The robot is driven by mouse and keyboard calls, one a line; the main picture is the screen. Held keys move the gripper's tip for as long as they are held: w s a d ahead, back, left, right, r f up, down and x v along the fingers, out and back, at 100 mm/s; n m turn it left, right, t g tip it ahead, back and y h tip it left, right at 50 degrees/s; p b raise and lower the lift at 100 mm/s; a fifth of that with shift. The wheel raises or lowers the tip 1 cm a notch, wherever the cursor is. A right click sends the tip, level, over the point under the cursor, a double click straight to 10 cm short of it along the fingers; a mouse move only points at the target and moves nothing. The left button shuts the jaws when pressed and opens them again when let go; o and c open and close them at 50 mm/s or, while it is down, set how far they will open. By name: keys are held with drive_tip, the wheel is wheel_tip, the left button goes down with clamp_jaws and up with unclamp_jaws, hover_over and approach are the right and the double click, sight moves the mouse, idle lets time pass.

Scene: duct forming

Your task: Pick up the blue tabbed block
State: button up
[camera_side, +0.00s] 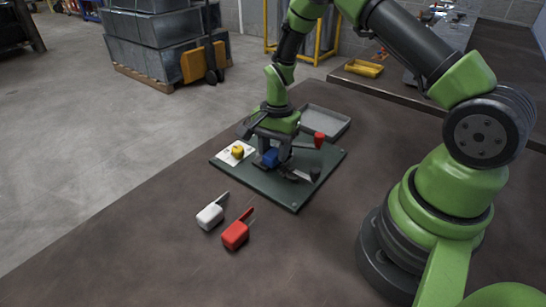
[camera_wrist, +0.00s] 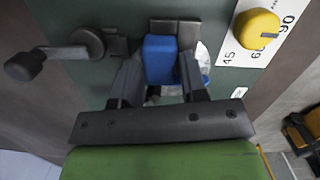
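The blue tabbed block (camera_side: 270,157) is low over the dark green board, right under my gripper (camera_side: 272,150). In the wrist view the blue block (camera_wrist: 160,58) stands between the tips of my gripper (camera_wrist: 160,72), with one finger along each side. The fingers lie very close to its sides; I cannot tell whether they press on it. Its far end is next to a grey metal piece (camera_wrist: 178,27). Its tab and underside are hidden.
A yellow knob (camera_side: 237,152) sits on a white dial plate at the board's (camera_side: 290,195) left. A black-knobbed lever (camera_side: 314,174) and a red knob (camera_side: 319,140) are close by. A grey tray (camera_side: 328,120) lies behind; white (camera_side: 210,216) and red (camera_side: 235,235) handled pieces lie in front.

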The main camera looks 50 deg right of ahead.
drive_tip(key=c, duration=0.4)
drive_tip(key=shift+w, duration=0.1)
